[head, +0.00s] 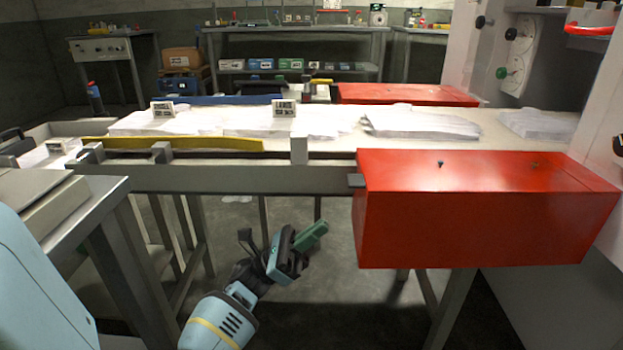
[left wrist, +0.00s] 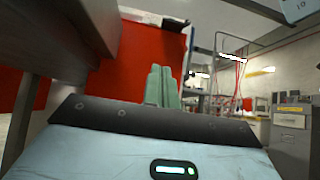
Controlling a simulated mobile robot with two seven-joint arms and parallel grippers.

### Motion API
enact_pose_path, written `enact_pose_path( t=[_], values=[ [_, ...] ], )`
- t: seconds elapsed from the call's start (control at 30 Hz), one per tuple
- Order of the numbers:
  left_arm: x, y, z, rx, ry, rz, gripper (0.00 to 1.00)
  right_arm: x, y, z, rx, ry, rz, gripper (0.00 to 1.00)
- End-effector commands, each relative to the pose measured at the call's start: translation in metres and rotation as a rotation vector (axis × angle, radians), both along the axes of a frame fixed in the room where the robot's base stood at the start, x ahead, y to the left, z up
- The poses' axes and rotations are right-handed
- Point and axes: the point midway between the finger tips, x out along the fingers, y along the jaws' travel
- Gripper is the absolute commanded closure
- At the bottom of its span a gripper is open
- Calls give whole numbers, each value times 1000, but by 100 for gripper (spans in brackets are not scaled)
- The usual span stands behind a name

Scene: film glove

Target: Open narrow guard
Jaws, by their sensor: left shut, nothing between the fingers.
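A red box-shaped guard (head: 480,215) hangs on the front edge of the long bench at the right of the head view. A second red guard (head: 405,94) lies along the far side of the bench. My left gripper (head: 318,230) is below the bench edge, left of the near red guard and apart from it. Its green fingers are shut and empty; they also show in the left wrist view (left wrist: 162,86), with a red surface (left wrist: 153,48) behind them. My right gripper is not in view.
White stacks (head: 420,122) lie on the bench top. A yellow strip (head: 190,144) runs along its front rail. A grey table (head: 85,215) stands at the left, and bench legs (head: 452,305) stand below. Open floor shows under the bench.

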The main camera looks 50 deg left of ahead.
Motion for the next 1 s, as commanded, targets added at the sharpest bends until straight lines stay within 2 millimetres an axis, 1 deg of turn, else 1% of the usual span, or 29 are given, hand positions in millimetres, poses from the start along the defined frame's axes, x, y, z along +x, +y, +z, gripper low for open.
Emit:
enact_pose_path(
  t=[0.03,0.33,0.37,0.4,0.53,0.73,1.0],
  values=[
    [5,-5,9,1,-5,-1,100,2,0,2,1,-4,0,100],
    [35,-30,48,1,-5,-1,100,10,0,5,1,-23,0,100],
    [37,-32,51,1,-4,-1,100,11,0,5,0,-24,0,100],
    [36,-31,58,3,-2,1,100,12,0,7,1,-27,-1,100],
    [35,-31,74,1,-2,1,100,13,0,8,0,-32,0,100],
    [36,-31,86,0,0,0,100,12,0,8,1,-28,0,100],
    [36,-31,87,-1,0,-1,100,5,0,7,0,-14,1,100]
  ],
)
